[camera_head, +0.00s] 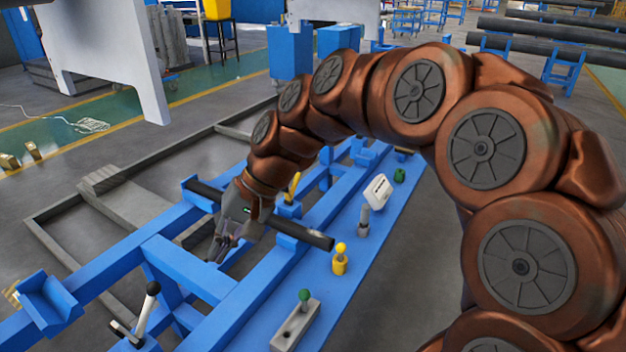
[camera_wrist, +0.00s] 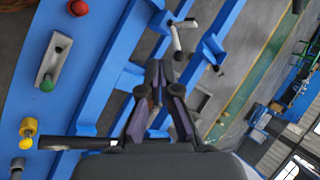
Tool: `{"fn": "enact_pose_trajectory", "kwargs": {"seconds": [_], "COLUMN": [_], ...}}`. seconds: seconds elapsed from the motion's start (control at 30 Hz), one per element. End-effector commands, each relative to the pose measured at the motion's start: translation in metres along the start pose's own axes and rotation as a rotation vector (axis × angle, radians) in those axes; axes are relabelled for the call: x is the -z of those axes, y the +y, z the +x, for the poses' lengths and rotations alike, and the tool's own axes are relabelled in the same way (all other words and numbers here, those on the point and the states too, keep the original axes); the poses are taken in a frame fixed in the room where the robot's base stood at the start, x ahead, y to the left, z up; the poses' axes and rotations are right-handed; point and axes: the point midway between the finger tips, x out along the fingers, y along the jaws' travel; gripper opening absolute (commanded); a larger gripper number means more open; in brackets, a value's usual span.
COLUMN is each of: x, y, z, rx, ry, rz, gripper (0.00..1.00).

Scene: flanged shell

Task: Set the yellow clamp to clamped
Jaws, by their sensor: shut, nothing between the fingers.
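The yellow clamp (camera_head: 293,187) shows in the head view as a raised yellow lever on the blue frame, just behind and to the right of my wrist. Its lower part is partly hidden, and I cannot tell its setting. I do not see it in the wrist view. My gripper (camera_head: 222,246) points down over the blue frame, in front of and to the left of the yellow clamp, apart from it. In the wrist view my gripper (camera_wrist: 158,88) has its fingers together, with nothing between them.
A dark pipe (camera_head: 305,235) lies across the blue frame, passing behind my gripper. A white-handled clamp (camera_head: 143,312) stands at the front left. The blue side panel holds a yellow knob (camera_head: 340,258), a green knob (camera_head: 304,296) on a grey block and a white display (camera_head: 377,191).

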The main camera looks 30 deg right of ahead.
Motion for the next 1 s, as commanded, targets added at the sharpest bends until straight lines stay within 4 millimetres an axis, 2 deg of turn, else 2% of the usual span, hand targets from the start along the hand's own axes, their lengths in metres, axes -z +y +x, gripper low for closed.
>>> {"fn": "enact_pose_trajectory", "kwargs": {"seconds": [0.03,0.3,0.53,0.77,1.0], "x": [0.016,0.098,0.173,0.25,0.325], "y": [0.001,-0.01,0.004,0.042,0.108], "z": [0.008,0.006,-0.003,-0.015,-0.03], "rx": [0.039,0.255,0.431,0.595,0.754], "ry": [0.005,0.053,0.102,0.167,0.252], "rz": [0.026,0.169,0.309,0.456,0.615], "gripper": [0.0,0.0,0.0,0.0,0.0]}}
